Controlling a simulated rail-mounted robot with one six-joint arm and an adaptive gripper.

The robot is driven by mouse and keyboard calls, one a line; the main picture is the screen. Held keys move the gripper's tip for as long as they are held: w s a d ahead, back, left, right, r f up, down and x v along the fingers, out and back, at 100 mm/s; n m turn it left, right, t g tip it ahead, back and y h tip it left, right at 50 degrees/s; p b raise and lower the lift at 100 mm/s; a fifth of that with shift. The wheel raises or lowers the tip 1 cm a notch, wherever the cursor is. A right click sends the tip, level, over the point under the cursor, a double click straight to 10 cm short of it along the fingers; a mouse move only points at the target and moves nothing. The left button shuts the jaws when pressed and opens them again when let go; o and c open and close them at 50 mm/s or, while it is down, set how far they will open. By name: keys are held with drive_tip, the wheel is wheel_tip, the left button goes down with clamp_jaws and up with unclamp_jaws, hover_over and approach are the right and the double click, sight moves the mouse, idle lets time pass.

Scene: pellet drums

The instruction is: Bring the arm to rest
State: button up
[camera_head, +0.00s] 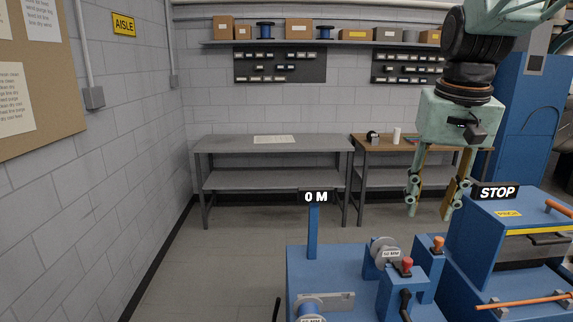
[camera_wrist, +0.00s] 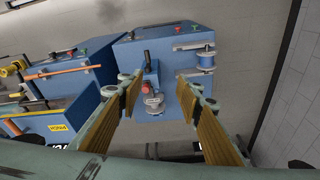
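My arm comes down from the upper right in the head view, and my gripper (camera_head: 433,205) points downward above the blue machine. Its two fingers are spread apart with nothing between them. In the wrist view my gripper (camera_wrist: 163,100) also shows open, its two ribbed tan pads well apart. The blue machine bench (camera_wrist: 132,57) lies below, with a grey round dial (camera_wrist: 154,101) seen between the fingers. The gripper touches nothing that I can see.
The blue machine (camera_head: 300,262) with the "0 M" sign (camera_head: 316,197) stands below. A blue cabinet with a "STOP" sign (camera_head: 497,192) stands close at right. A grey workbench (camera_head: 270,144) is at the back wall. Open floor (camera_head: 225,250) lies at left.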

drive_tip(key=s+a+f+n+b, duration=0.1)
drive_tip(key=s+a+f+b, duration=0.1)
drive_tip(key=s, duration=0.7)
drive_tip(key=s+a+f+n+t+b, duration=0.1)
drive_tip(key=s+a+f, duration=0.3)
drive_tip(key=s, duration=0.6)
drive_tip(key=s+a+f+b, duration=0.3)
drive_tip(key=s, duration=0.7)
drive_tip(key=shift+s+a+n+t, duration=0.2)
drive_tip(key=shift+s+n+t, duration=0.05)
drive_tip(key=shift+n+t, duration=0.15)
drive_tip(key=shift+f, duration=0.1)
